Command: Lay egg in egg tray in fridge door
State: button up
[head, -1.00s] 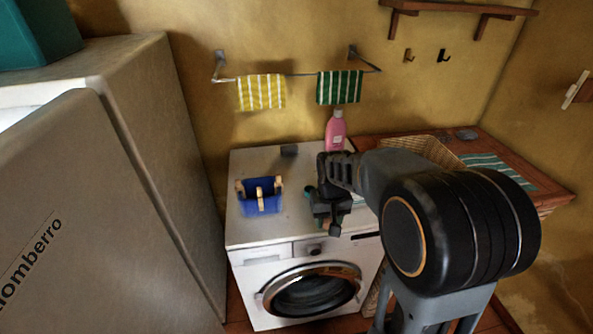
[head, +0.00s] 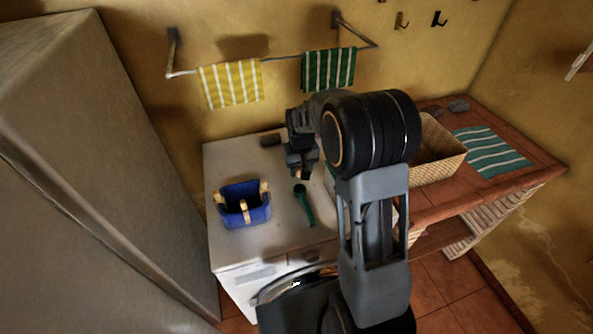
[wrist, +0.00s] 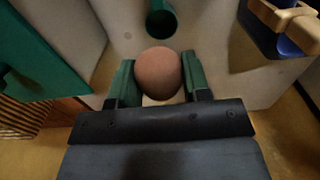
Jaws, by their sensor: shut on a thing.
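My gripper (head: 301,168) is over the back part of the washing machine top. In the wrist view its green fingers (wrist: 155,88) are shut on a brown egg (wrist: 159,73), one on each side. In the head view only a small bit of the egg shows under the gripper. The grey fridge (head: 90,120) stands at the left, well apart from my gripper. A large grey panel, apparently its door (head: 60,260), fills the lower left. The egg tray is not in view.
A blue basket (head: 240,211) with wooden parts and a green scoop (head: 305,205) lie on the white washing machine top (head: 285,235). A wicker basket (head: 440,150) and a striped cloth (head: 490,150) are on the brick counter at right. Towels hang on a rail behind.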

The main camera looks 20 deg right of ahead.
jog(key=p, duration=0.2)
send_over(298, 179)
notch_tip(298, 179, down, 7)
jog(key=shift+r, duration=0.1)
jog(key=shift+f, duration=1.45)
jog(key=shift+f+b, duration=0.15)
jog(key=shift+b, duration=0.15)
jog(key=o, duration=0.6)
jog(key=shift+o, duration=0.2)
